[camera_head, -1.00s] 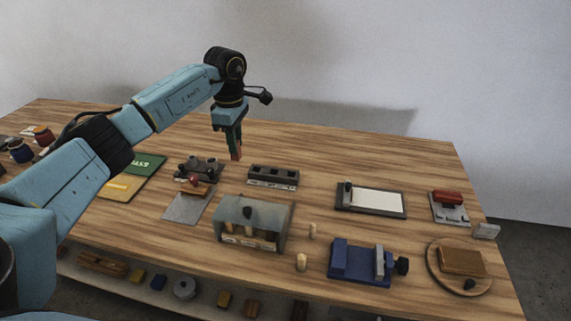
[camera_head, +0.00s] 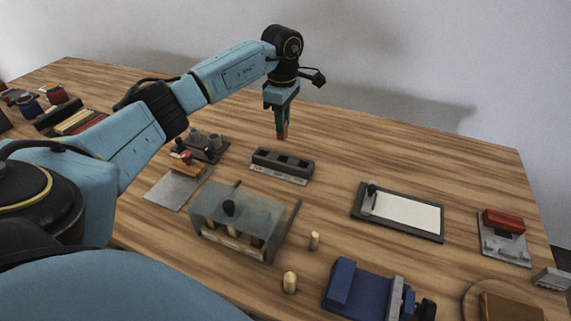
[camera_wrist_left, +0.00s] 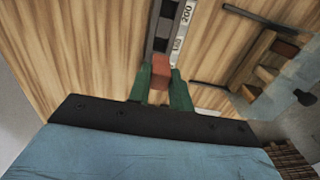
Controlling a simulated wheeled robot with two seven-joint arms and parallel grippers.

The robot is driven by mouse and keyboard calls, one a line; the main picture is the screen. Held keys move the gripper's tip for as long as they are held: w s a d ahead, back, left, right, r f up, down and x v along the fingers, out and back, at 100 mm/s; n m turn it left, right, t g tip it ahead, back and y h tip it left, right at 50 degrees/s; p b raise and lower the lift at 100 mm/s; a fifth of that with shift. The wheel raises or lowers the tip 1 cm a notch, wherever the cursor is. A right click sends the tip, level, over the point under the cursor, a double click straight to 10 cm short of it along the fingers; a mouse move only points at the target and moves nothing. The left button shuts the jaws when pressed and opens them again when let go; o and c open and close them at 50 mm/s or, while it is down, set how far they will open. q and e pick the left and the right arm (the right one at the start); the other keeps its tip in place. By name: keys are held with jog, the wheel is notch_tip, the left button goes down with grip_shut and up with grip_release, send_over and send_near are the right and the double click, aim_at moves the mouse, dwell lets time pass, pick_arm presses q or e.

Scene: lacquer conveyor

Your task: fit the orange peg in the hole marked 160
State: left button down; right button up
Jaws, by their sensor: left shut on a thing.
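My left gripper (camera_head: 283,122) is shut on the orange peg (camera_head: 283,134) and holds it upright, pointing down. In the head view the peg is just behind and above the dark block (camera_head: 281,167), which has a row of square holes and a pale label strip on its front. In the left wrist view the peg (camera_wrist_left: 161,68) sits between the green fingers (camera_wrist_left: 163,88) and overlaps the block (camera_wrist_left: 165,30). There the label strip (camera_wrist_left: 183,28) reads 200, with a second number beside the peg that I cannot read surely. My right gripper is not in view.
A translucent box (camera_head: 208,202) with pegs inside stands in front of the block. A small grey stand (camera_head: 206,148) is left of it. A framed white board (camera_head: 405,215), a blue vise (camera_head: 350,290) and two wooden cylinders (camera_head: 314,240) are to the right and front. Bare table lies behind the block.

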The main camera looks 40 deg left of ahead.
aim_at(283, 139)
pick_arm(q)
notch_tip(283, 139, down, 5)
jog(key=shift+r, duration=0.1)
jog(key=shift+f, duration=2.3)
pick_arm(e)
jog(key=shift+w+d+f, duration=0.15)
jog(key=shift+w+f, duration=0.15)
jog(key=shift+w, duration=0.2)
pick_arm(q)
jog(key=shift+f+b, duration=0.1)
jog(key=shift+b, duration=0.2)
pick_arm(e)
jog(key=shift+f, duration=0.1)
pick_arm(q)
jog(key=c, duration=1.3)
grip_release()
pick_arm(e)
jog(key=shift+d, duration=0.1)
